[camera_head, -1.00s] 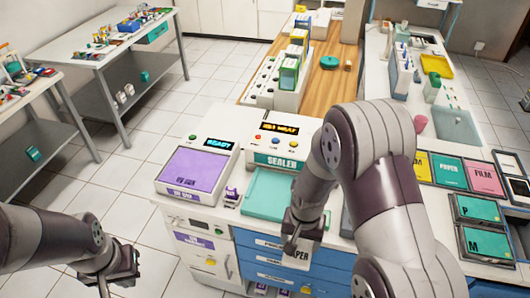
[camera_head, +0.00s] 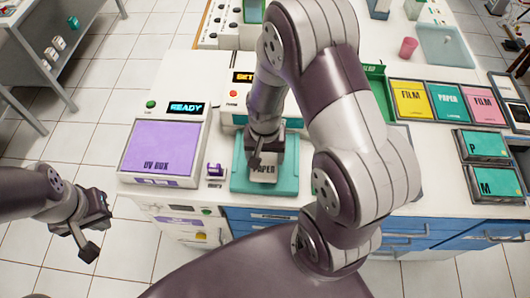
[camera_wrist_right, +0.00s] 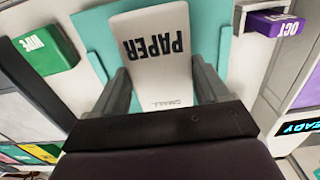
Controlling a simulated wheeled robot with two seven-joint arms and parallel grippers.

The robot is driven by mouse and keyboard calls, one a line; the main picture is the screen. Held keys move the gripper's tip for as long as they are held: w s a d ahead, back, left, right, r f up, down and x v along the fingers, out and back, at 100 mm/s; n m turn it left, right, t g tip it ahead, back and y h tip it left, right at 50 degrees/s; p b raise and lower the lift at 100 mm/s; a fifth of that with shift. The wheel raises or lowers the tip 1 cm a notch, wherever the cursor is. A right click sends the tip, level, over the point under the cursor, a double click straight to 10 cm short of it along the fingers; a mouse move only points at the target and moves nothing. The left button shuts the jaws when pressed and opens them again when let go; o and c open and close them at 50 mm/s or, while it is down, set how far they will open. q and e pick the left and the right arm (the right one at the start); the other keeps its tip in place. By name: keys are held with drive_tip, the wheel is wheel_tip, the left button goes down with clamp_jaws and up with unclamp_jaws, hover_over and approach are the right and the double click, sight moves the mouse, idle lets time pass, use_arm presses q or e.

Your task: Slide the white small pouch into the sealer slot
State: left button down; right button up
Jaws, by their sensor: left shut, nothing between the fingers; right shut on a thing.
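The white small pouch (camera_head: 264,173), printed "PAPER", is held by my right gripper (camera_head: 258,152) over the teal tray (camera_head: 285,178) in front of the sealer. In the right wrist view the pouch (camera_wrist_right: 158,50) shows between the two fingers of my right gripper (camera_wrist_right: 165,85), with the teal surface behind it. The sealer (camera_head: 236,100) stands behind the tray, and my right arm covers most of it. Its slot is hidden. I cannot tell whether the pouch touches the tray. My left gripper (camera_head: 92,228) is shut and empty, off the counter's left side above the floor.
The purple-lidded UV box (camera_head: 162,148) reads "READY" left of the tray. A small purple block (camera_head: 214,169) stands between them. Film and paper bins (camera_head: 447,102) and the P and M boxes (camera_head: 490,147) lie to the right. A green bin (camera_head: 376,85) is behind my right arm.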

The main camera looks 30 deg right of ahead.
drive_tip(key=shift+f+b, duration=0.4)
drive_tip(key=shift+f, duration=0.3)
drive_tip(key=shift+s+f+b, duration=0.25)
drive_tip(key=shift+f+b, duration=0.05)
drive_tip(key=shift+b, duration=0.05)
drive_tip(key=w, duration=0.1)
drive_tip(key=w+d, duration=0.1)
drive_tip(key=shift+w+d, duration=0.2)
drive_tip(key=shift+w, duration=0.1)
drive_tip(key=shift+w+d, duration=0.45)
drive_tip(key=shift+w, duration=0.15)
drive_tip(key=shift+w, duration=0.1)
drive_tip(key=shift+f, duration=0.1)
